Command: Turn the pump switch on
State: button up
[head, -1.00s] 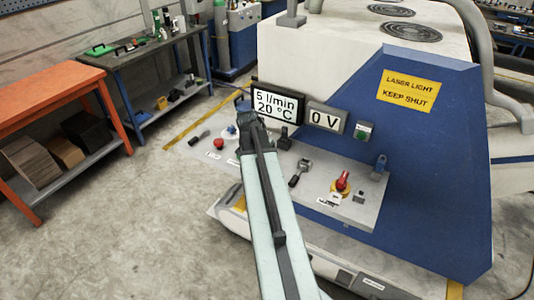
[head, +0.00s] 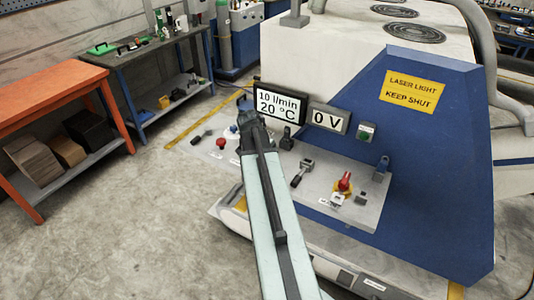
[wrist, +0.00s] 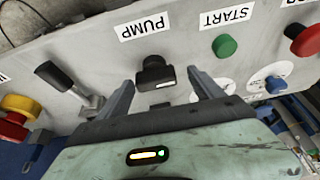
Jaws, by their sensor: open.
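The pump switch (wrist: 155,70) is a black knob under the PUMP label (wrist: 143,26) in the wrist view, where the picture is upside down. My gripper (wrist: 160,80) is open, with one finger on each side of the switch. Whether the fingers touch it I cannot tell. In the head view my gripper (head: 250,120) is over the control panel (head: 325,200), and my arm hides the switch. The display (head: 279,103) above the panel reads 10 l/min and 20 °C.
A green START button (wrist: 224,45) and a red button (wrist: 303,40) lie right of the switch in the wrist view. A lever (wrist: 75,80) and a red-and-yellow knob (wrist: 15,115) lie left. A second display (head: 327,119) reads 0 V.

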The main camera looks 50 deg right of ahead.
jog(key=p+v, duration=0.7)
jog(key=shift+a+r, duration=0.25)
jog(key=shift+r, duration=0.1)
jog(key=w+a+f+n+t+y+b, duration=0.1)
jog(key=w+a+f+n, duration=0.3)
jog(key=a, duration=0.8)
jog(key=w+a+r+n+b, duration=0.1)
jog(key=w+a, duration=0.4)
jog(key=a, duration=0.8)
jog(key=s+a+n+g+y, duration=0.1)
jog(key=s+a+n, duration=0.2)
jog(key=a+n, duration=0.2)
jog(key=s+a+f+n+g+y, duration=0.1)
jog(key=a+n, duration=0.4)
jog(key=a, duration=0.6)
jog(key=s+y, duration=0.1)
jog(key=s, duration=0.1)
jog(key=shift+s+f+b, duration=0.25)
jog(key=shift+f+b, duration=0.05)
jog(key=shift+b, duration=0.05)
